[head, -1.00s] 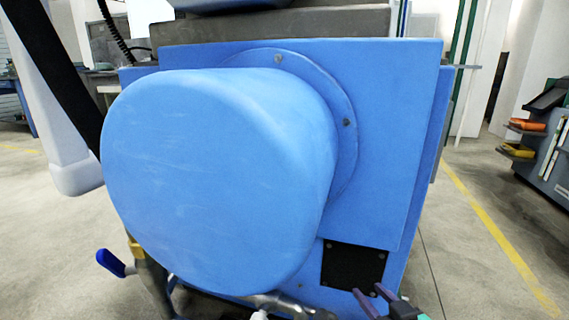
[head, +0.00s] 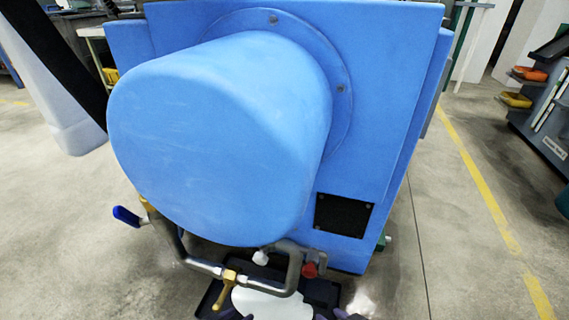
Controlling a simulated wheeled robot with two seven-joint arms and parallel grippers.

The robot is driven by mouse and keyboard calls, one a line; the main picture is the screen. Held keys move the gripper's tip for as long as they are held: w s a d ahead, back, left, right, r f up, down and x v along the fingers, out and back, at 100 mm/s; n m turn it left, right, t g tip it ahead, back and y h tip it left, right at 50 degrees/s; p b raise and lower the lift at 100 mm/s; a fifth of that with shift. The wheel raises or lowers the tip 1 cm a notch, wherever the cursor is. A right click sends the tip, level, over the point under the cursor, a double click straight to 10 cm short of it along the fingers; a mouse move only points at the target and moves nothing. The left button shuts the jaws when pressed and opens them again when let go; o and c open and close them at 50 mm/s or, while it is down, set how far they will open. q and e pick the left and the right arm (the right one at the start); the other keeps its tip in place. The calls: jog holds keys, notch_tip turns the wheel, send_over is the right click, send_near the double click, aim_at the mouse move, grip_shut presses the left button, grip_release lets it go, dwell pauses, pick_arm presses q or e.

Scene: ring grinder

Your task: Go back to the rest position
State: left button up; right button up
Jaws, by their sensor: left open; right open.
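The ring grinder (head: 385,120) fills the middle of the head view, with a large rounded blue cover (head: 210,140) facing me. At the bottom edge only small purple fingertip parts of my grippers show. My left gripper (head: 238,314) is left of a white shape, and my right gripper (head: 345,314) is right of it. Both are open, and I see nothing held in them. Most of each gripper and both wrists are cut off by the frame. Both are low and nearer to me than the machine.
Metal pipes (head: 205,266) with a blue-handled valve (head: 127,216) and a red knob (head: 310,270) stick out below the cover. A dark tray (head: 318,291) lies beneath them. Grey floor (head: 462,240) is free at right, beside a yellow line (head: 480,192). A shelf unit (head: 545,120) stands further right.

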pick_arm(q)
jog(key=s+d+r+n+t+h+p, duration=0.1)
jog(key=s+d+r+t+h+p, duration=0.15)
jog(key=d+r+p, duration=0.35)
pick_arm(e)
jog(key=s+a+r+m+t+y, duration=0.1)
jog(key=s+a+r+t+y, duration=0.15)
jog(key=a+r, duration=0.4)
pick_arm(q)
jog(key=s+a+r+g+y+p, duration=0.2)
jog(key=s+a+p, duration=0.8)
jog(key=p, duration=0.7)
jog(key=s+a+r+g+y+p, duration=0.2)
jog(key=s+a+g+y+p, duration=0.3)
jog(key=s+a+p, duration=0.5)
jog(key=s+g+p, duration=0.1)
jog(key=g+p, duration=0.1)
jog(key=p, duration=0.6)
jog(key=shift+a+p, duration=0.15)
jog(key=shift+p, duration=0.2)
pick_arm(e)
jog(key=s+d+r+g+h, duration=0.1)
jog(key=s+d+g+h, duration=0.2)
jog(key=s+d, duration=0.7)
jog(key=s+d+r+g+h, duration=0.2)
jog(key=s+d+g+h, duration=0.2)
jog(key=s+d, duration=0.6)
jog(key=shift+s+d+r+g, duration=0.3)
jog(key=shift+s+d+g, duration=0.15)
jog(key=shift+g, duration=0.7)
